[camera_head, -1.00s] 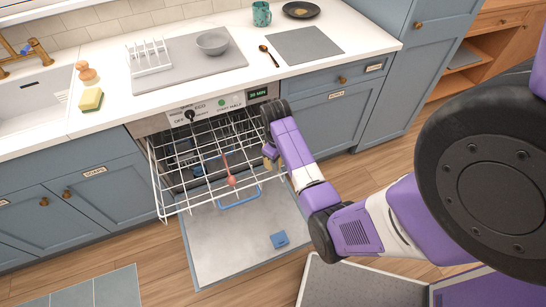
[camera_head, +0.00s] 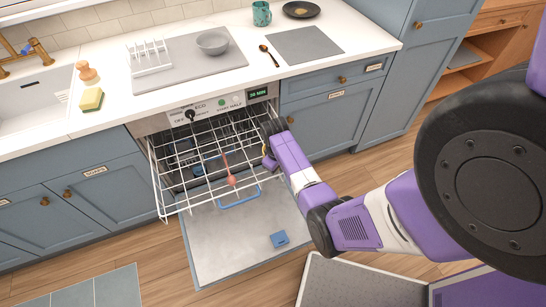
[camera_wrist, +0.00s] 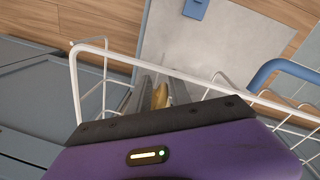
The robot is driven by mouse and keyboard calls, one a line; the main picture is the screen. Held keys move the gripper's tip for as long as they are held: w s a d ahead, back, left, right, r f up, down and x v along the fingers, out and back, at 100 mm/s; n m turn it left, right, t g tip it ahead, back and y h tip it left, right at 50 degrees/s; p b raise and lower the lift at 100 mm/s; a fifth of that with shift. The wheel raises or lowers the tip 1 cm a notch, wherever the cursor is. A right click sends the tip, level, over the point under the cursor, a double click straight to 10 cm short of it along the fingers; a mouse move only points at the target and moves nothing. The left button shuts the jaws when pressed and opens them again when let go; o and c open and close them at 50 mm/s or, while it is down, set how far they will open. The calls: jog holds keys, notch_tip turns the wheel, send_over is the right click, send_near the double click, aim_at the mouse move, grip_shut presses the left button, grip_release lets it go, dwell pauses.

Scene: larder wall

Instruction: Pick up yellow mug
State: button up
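A mustard-yellow piece (camera_wrist: 160,95), probably part of the yellow mug, shows between the two grey fingers of my gripper (camera_wrist: 165,88) in the wrist view. Most of it is hidden, so its full shape cannot be made out. In the head view, only a small yellow patch (camera_head: 266,150) shows beside my gripper (camera_head: 268,158), at the right side of the dishwasher's wire rack (camera_head: 187,208). The fingers stand a little apart. Whether they press on the yellow piece cannot be told.
The rack is pulled out above the open dishwasher door (camera_head: 230,255). A pink utensil (camera_head: 230,177) is at the rack, and white wires run close around my gripper. A teal mug (camera_head: 262,14), a grey bowl (camera_head: 212,42) and a dark plate (camera_head: 301,9) stand on the counter.

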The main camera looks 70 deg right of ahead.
grip_shut()
dwell(1.2)
